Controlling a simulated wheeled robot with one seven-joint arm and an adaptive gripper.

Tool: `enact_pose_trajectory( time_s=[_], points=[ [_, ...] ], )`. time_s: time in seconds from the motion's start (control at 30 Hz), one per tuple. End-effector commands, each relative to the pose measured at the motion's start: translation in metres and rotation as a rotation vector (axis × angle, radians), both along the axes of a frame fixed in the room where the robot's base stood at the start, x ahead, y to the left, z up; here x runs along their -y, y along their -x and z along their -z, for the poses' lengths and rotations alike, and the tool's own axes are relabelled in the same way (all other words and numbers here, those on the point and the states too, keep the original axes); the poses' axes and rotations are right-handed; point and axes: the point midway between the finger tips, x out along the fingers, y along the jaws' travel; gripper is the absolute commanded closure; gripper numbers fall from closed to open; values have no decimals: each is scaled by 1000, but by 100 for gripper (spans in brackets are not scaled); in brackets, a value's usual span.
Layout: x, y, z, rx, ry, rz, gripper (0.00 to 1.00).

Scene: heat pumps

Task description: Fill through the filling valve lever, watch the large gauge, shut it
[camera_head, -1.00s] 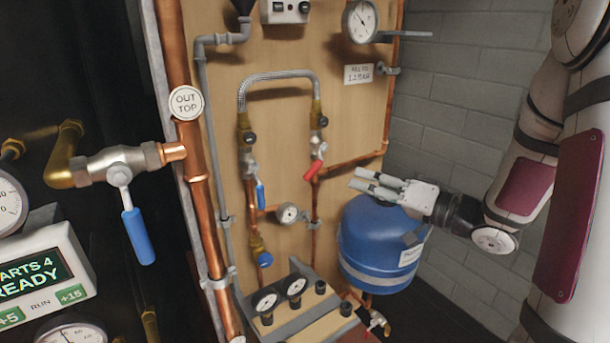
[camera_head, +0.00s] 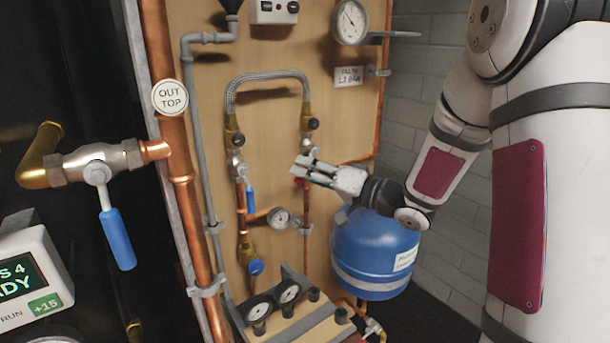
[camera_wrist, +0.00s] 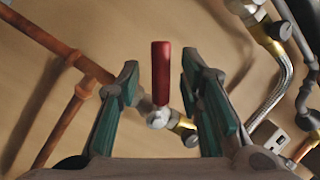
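My gripper (camera_head: 304,170) is in front of the right end of the braided filling loop (camera_head: 266,76). It covers most of the red lever there in the head view. In the wrist view the red lever (camera_wrist: 161,75) stands between the two open fingers of my gripper (camera_wrist: 158,88), with a gap on both sides. The lever's valve body (camera_wrist: 185,127) shows below it. A blue lever (camera_head: 250,200) hangs on the left valve. The large gauge (camera_head: 350,22) is at the top right of the board; its reading is too small to tell. A tag (camera_head: 349,76) below it seems to read 1.2 bar.
A blue expansion vessel (camera_head: 376,250) stands below my gripper. A small gauge (camera_head: 279,218) sits between the copper pipes. A thick copper pipe (camera_head: 180,190) and another blue-levered valve (camera_head: 117,238) are at the left.

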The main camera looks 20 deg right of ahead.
Motion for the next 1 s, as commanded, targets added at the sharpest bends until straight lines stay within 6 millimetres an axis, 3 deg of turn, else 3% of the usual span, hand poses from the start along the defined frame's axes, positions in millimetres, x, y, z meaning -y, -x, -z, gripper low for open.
enact_pose_trajectory(
  time_s=[0.4,0.57,1.0],
  points=[
    [-6,-7,0,-1,0,-1,66],
    [-6,-7,0,-1,0,-1,100],
    [-7,-6,-3,-12,-35,0,100]
  ],
)
